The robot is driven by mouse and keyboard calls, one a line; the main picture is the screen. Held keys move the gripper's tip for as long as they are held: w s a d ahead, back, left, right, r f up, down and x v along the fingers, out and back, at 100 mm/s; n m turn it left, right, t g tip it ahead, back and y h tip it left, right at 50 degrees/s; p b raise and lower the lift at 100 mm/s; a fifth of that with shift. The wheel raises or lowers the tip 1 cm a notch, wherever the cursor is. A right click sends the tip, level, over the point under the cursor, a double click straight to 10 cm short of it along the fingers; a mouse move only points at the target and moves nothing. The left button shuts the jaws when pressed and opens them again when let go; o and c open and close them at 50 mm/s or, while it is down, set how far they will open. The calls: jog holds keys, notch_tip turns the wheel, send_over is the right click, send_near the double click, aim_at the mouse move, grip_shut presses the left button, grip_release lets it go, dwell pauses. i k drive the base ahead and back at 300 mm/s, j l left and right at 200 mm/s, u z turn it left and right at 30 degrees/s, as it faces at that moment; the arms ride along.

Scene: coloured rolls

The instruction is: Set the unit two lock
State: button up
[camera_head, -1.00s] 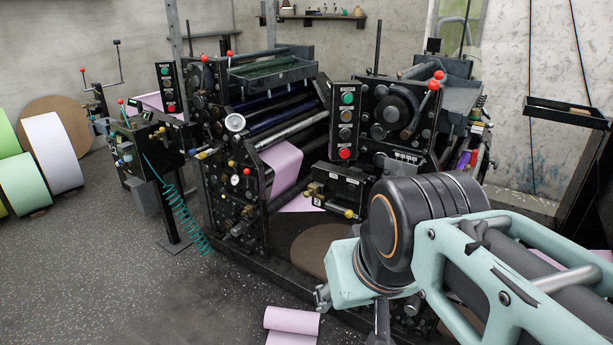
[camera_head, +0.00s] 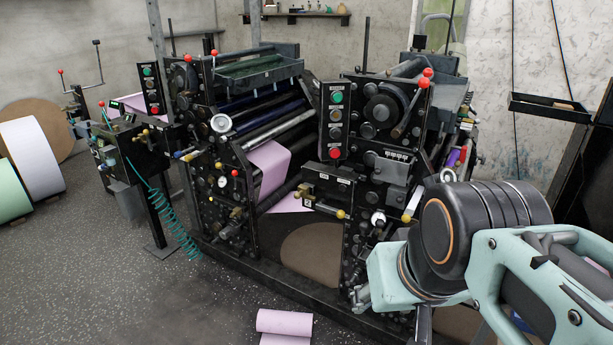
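The black press machine fills the middle of the head view. A small black box (camera_head: 328,181) with pale labels sits on the inner side of its right-hand unit. Below it are a tag marked 2 (camera_head: 307,202) and a yellow knob (camera_head: 341,214). A lever with a yellow end (camera_head: 409,218) is near my arm. I cannot tell which of these parts is the unit two lock, or how it is set. My arm covers the lower right of the view and hides part of that unit. My gripper itself does not show clearly.
A control panel (camera_head: 336,122) with green and red buttons stands on the right-hand unit, beside a red-knobbed lever (camera_head: 412,105). A pink roll (camera_head: 284,322) lies on the floor in front. The speckled floor (camera_head: 110,270) at left is open.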

aim_at(304, 190)
jog(key=i+j, duration=0.2)
jog(key=i, duration=0.3)
jog(key=i+j, duration=0.2)
jog(key=i, duration=0.35)
jog(key=k+j+u, duration=0.1)
jog(key=u, duration=0.15)
jog(key=j+u, duration=0.2)
jog(key=j, duration=0.15)
jog(key=i+l+z, duration=0.2)
jog(key=l+z, duration=0.2)
